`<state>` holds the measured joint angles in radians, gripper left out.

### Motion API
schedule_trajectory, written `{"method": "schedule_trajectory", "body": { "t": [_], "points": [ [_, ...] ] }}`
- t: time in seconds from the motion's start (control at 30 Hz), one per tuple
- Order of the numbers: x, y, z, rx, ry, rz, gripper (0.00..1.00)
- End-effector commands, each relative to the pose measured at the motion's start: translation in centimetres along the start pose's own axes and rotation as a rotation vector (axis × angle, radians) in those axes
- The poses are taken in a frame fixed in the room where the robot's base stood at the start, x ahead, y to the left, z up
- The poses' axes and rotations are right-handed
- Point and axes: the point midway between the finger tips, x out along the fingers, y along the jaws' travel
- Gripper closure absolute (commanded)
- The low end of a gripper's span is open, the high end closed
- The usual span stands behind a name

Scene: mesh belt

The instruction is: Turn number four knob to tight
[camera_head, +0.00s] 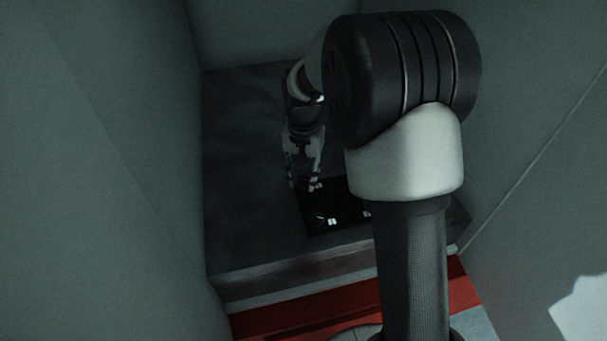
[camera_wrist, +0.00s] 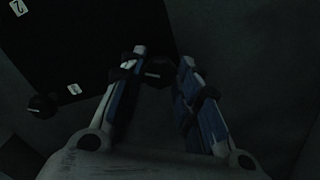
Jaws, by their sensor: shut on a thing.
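A black panel (camera_head: 347,208) with small white labels lies on the grey floor, partly hidden behind my arm in the head view. My gripper (camera_head: 304,186) points down at its far left corner. In the wrist view my gripper (camera_wrist: 164,55) has a finger on each side of a dark round knob (camera_wrist: 155,72) and is shut on it. The knob's number and pointer direction are too dark to read. A second dark knob (camera_wrist: 42,105) stands to the left, with a white label (camera_wrist: 74,89) between them. Another label (camera_wrist: 18,7) is at the top left corner.
Grey walls (camera_head: 130,150) rise close on both sides of the recess. A red strip (camera_head: 340,303) runs along the front below the floor's edge. The floor left of the panel is clear (camera_head: 245,190).

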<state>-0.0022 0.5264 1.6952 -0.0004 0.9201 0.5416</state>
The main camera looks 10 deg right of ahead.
Motion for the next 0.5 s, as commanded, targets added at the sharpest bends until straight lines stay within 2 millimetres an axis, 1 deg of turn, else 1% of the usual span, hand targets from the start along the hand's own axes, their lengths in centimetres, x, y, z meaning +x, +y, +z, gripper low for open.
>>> {"method": "schedule_trajectory", "body": {
  "t": [0.07,0.1,0.37,0.5],
  "points": [
    [-0.04,-0.02,-0.04,0.002,0.001,-0.001,0.94],
    [-0.04,-0.02,-0.04,0.002,0.001,-0.001,0.68],
    [-0.02,-0.01,-0.02,0.000,0.001,-0.001,0.50],
    [-0.01,-0.01,-0.01,0.000,0.000,-0.001,0.49]
  ]
}}
